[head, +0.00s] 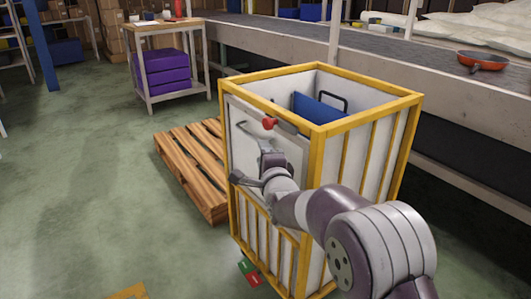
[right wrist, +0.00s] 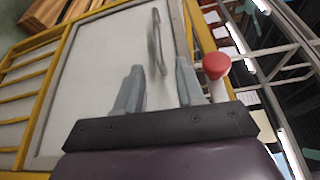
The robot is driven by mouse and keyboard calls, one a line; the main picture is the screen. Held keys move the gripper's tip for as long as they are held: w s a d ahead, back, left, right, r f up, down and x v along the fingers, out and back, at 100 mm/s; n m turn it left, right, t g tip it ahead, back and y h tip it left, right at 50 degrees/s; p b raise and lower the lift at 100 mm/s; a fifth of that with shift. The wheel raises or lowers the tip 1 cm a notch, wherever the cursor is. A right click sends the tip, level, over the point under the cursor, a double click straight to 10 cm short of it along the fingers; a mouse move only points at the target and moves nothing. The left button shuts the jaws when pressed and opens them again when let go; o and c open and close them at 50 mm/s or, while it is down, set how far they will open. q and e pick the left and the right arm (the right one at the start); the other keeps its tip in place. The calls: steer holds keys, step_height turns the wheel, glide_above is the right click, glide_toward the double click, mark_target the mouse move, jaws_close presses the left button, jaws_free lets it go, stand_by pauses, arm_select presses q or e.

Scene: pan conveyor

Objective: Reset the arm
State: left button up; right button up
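My right gripper (head: 262,166) is in front of the white door panel (head: 292,149) of a yellow-framed box. In the right wrist view my right gripper (right wrist: 158,88) has its two grey fingers apart with nothing between the tips. A grey bar handle (right wrist: 155,42) on the panel lies beyond the fingers, and I cannot tell if they touch it. A red knob (head: 269,123) sits at the panel's top edge; in the right wrist view the red knob (right wrist: 216,66) is just right of the fingers. My left gripper is not in view.
The box's yellow frame (head: 316,160) surrounds my right gripper's working side. A blue item (head: 315,108) is inside the box. A wooden pallet (head: 190,160) lies left of it. A red pan (head: 482,62) rests on the conveyor (head: 400,48). Green floor at left is clear.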

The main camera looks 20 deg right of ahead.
steer(key=shift+s, duration=0.7)
